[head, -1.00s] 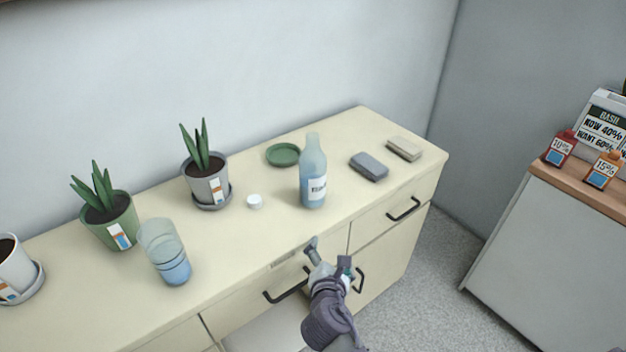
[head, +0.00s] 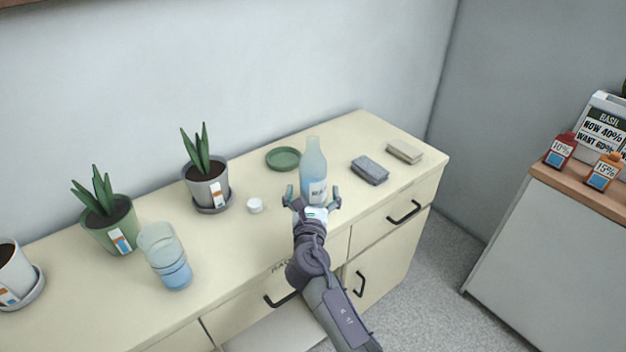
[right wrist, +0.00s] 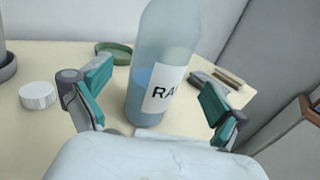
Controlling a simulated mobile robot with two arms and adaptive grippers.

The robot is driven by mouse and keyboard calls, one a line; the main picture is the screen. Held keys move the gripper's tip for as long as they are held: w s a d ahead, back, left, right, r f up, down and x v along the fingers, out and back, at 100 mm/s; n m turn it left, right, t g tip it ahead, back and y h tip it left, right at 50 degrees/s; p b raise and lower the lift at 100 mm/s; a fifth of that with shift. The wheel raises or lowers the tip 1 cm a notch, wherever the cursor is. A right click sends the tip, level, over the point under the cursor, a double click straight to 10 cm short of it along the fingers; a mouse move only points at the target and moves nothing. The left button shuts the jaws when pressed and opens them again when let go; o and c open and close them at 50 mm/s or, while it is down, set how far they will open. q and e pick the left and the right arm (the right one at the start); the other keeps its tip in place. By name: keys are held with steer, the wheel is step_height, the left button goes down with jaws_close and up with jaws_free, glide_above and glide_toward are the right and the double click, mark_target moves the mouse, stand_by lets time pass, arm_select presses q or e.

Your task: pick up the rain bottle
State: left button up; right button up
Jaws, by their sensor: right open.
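The rain bottle (head: 314,165) is a translucent blue bottle with a white label, standing upright on the cream cabinet top. In the right wrist view the bottle (right wrist: 163,60) rises between the fingers, and its label shows "RA". My right gripper (head: 313,194) is open just in front of the bottle, with one finger to each side of its lower part. I cannot tell whether either finger touches it. The right gripper (right wrist: 155,105) also shows open in the wrist view. My left gripper is not in view.
A white cap (head: 255,205) lies left of the bottle, and a green saucer (head: 283,158) lies behind it. Grey and beige blocks (head: 370,170) lie to the right. Potted plants (head: 207,180) and a clear glass (head: 163,255) stand to the left.

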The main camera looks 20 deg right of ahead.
mark_target(313, 164)
steer(key=x, duration=0.5)
steer(key=shift+w, duration=0.1)
steer(key=c, duration=1.4)
steer(key=shift+r, duration=0.1)
step_height(313, 164, up, 4)
steer(key=shift+p, duration=0.8)
steer(key=d+r+p, duration=0.2)
steer(key=d+r, duration=0.5)
steer(key=d, duration=0.4)
steer(key=shift+w+d, duration=0.3)
steer(key=shift+w, duration=0.15)
